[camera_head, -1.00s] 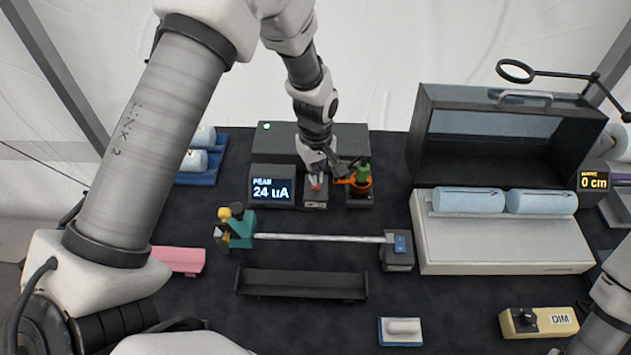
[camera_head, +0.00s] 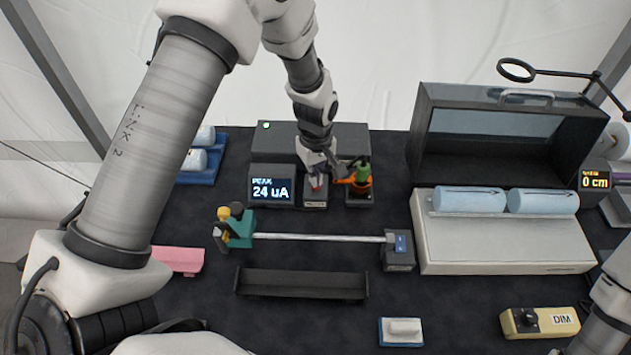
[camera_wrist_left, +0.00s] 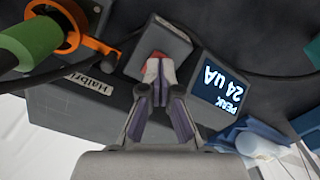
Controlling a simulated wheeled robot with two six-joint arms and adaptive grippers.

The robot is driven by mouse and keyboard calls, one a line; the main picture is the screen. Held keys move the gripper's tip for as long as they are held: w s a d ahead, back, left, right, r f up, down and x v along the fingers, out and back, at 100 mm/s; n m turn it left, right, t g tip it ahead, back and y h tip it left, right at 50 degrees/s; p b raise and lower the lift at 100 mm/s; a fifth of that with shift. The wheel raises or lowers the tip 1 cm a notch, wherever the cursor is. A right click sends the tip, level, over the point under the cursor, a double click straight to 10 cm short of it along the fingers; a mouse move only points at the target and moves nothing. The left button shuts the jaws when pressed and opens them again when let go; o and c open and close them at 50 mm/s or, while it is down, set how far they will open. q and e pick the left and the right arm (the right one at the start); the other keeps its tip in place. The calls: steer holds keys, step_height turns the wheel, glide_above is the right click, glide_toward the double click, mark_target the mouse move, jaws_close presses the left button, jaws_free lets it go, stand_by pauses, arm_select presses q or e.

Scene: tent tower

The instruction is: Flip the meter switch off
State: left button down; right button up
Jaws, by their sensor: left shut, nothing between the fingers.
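The meter (camera_head: 271,186) stands at the back of the table, its lit screen reading "PEAK 24 uA"; the screen also shows upside down in the left wrist view (camera_wrist_left: 222,88). Right of it is a small grey switch box (camera_head: 314,203) with a red rocker on top. In the left wrist view the box (camera_wrist_left: 165,35) and its red rocker (camera_wrist_left: 157,60) lie just beyond my fingertips. My left gripper (camera_head: 317,181) is shut and empty, its tips at the red rocker; contact is partly hidden. My right gripper is not in view.
An orange holder with a green part (camera_head: 361,182) stands close right of the left gripper. A long grey box (camera_head: 345,138) lies behind. A metal rod (camera_head: 320,237) on stands and a black trough (camera_head: 300,284) are in front.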

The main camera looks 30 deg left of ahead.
arm_select(q)
steer(key=shift+f+b, duration=0.4)
steer(key=shift+f, duration=0.4)
steer(key=shift+r, duration=0.1)
step_height(320, 180, up, 2)
steer(key=shift+w+r+p, duration=0.1)
steer(key=shift+p, duration=1)
step_height(320, 180, up, 5)
steer(key=p, duration=0.3)
steer(key=shift+p, duration=0.4)
steer(key=shift+f, duration=0.2)
